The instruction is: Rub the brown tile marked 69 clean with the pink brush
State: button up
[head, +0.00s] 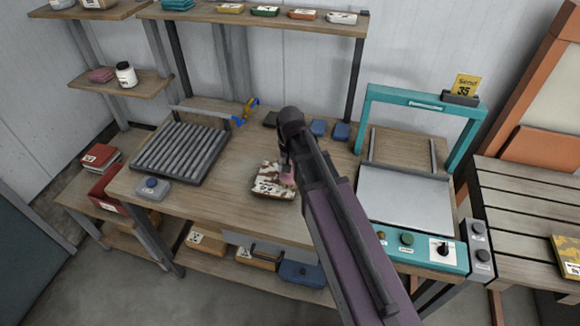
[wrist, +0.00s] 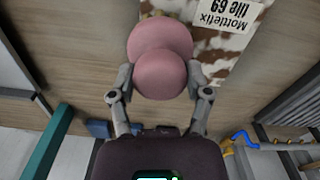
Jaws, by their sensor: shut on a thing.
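The tile marked 69 (head: 266,187) lies on the wooden workbench, left of my arm in the head view. Its face is blotched brown and white, with a white label. In the wrist view the tile (wrist: 203,45) shows at the top, its label reading "Mottlefix tile 69". My gripper (wrist: 160,88) is shut on the pink brush (wrist: 160,62), a rounded pink body between the two fingers. The brush overlaps the tile's near part in the wrist view; I cannot tell whether it touches. In the head view only a bit of pink (head: 288,177) shows beside the tile.
A ribbed grey rack (head: 182,152) and a grey box with a blue button (head: 152,188) stand left on the bench (head: 225,205). A teal-framed machine (head: 405,200) stands right. Blue blocks (head: 340,131) and a blue-yellow tool (head: 246,110) lie behind.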

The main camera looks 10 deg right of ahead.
jog(key=shift+a, duration=0.1)
jog(key=shift+w+a, duration=0.25)
jog(key=shift+a, duration=0.4)
jog(key=shift+w+a, duration=0.25)
jog(key=shift+a, duration=0.4)
jog(key=shift+a, duration=0.15)
jog(key=shift+w+a+f, duration=0.1)
jog(key=shift+w+a, duration=0.15)
jog(key=shift+a, duration=0.4)
jog(key=shift+w+a, duration=0.2)
jog(key=shift+a, duration=0.4)
jog(key=shift+a, duration=0.15)
jog(key=shift+w+a, duration=0.25)
jog(key=shift+a, duration=0.4)
jog(key=shift+w+a, duration=0.25)
jog(key=shift+a, duration=0.35)
jog(key=shift+w+d, duration=0.15)
jog(key=shift+w, duration=0.15)
